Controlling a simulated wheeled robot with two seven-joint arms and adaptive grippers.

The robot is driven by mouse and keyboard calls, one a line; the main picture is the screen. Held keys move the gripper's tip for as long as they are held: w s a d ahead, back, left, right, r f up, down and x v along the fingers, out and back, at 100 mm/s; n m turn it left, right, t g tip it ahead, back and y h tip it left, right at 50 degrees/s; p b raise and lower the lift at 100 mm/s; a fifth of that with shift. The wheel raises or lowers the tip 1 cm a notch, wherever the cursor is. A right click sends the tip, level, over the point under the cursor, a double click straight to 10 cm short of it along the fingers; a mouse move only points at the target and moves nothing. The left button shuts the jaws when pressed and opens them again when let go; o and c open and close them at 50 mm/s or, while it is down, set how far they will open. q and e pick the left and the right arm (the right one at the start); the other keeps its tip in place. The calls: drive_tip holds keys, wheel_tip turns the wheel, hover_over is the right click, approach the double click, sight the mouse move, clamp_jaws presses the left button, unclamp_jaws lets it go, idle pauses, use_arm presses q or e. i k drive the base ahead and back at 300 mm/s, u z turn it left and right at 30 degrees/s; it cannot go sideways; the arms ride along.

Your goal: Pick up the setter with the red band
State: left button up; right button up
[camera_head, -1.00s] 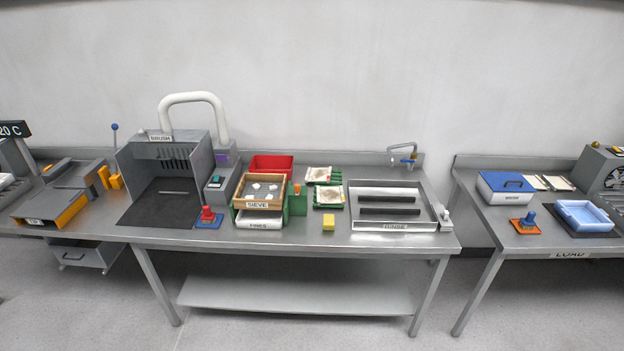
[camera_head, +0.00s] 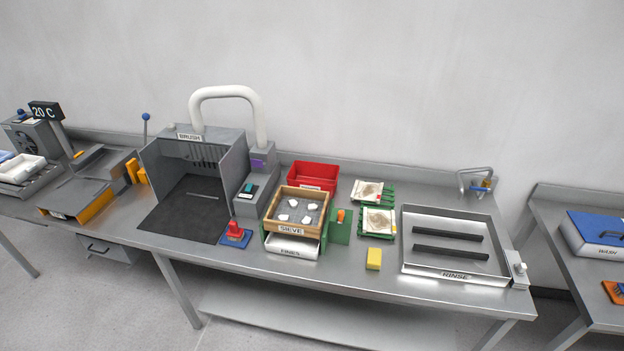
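Two square, cream-coloured plates that look like setters lie on green racks right of the sieve: a rear one (camera_head: 368,190) and a front one (camera_head: 379,221). Both have brownish marks on top. Neither of my grippers shows in the head view.
The wooden sieve (camera_head: 274,225) holds several white pieces, with a red bin (camera_head: 313,176) behind it. A yellow block (camera_head: 374,259) lies in front of the racks. The rinse tray (camera_head: 410,262) stands right, the brush booth (camera_head: 236,160) left. A red-handled tool (camera_head: 235,235) sits by the sieve.

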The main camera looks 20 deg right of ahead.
sight(363, 190)
drive_tip(key=u, duration=0.25)
drive_tip(key=i, duration=1.1)
drive_tip(key=z, duration=0.05)
